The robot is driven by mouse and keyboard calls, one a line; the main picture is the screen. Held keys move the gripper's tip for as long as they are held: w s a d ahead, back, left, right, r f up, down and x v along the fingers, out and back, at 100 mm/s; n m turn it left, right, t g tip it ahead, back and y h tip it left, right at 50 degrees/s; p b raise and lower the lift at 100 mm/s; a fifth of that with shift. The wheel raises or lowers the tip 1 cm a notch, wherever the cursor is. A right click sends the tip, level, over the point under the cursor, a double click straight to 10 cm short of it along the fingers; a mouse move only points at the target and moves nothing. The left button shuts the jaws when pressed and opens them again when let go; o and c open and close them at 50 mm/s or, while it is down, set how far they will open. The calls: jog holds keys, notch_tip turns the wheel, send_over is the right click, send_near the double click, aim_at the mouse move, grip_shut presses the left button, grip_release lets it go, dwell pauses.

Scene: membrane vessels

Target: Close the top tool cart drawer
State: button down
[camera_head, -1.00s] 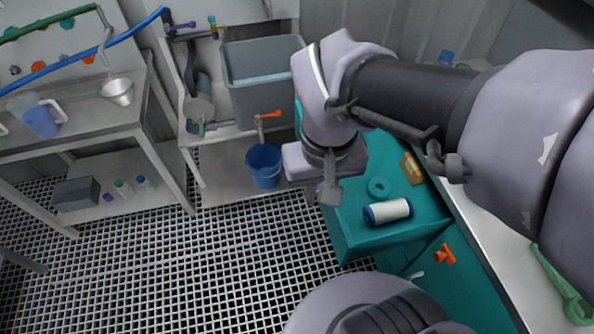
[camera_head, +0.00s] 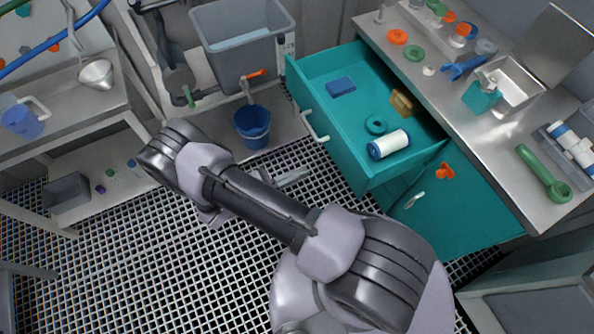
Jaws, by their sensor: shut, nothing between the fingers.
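The top drawer (camera_head: 372,176) of the teal tool cart (camera_head: 470,212) is pulled well out toward the left. Its pale handle (camera_head: 315,127) is on the front panel, facing the floor grating. A white spool with blue ends (camera_head: 389,144), a teal ring (camera_head: 376,124), a blue block (camera_head: 341,86) and a tan block (camera_head: 401,102) lie inside. My gripper (camera_head: 292,178) shows only as a pale tip past my folded arm, with the rest hidden. It is shut and empty, below the handle and apart from the drawer.
The lower cart door (camera_head: 413,200) has its own pale handle and an orange fitting (camera_head: 446,171). The steel worktop (camera_head: 490,130) above holds rings, a green tool and a metal box. A blue bucket (camera_head: 252,128) stands left of the drawer. Open grating lies at left.

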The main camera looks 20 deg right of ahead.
aim_at(340, 156)
jog(key=d+b, duration=0.2)
jog(key=d, duration=0.8)
jog(key=shift+w+b, duration=0.2)
jog(key=shift+b, duration=0.1)
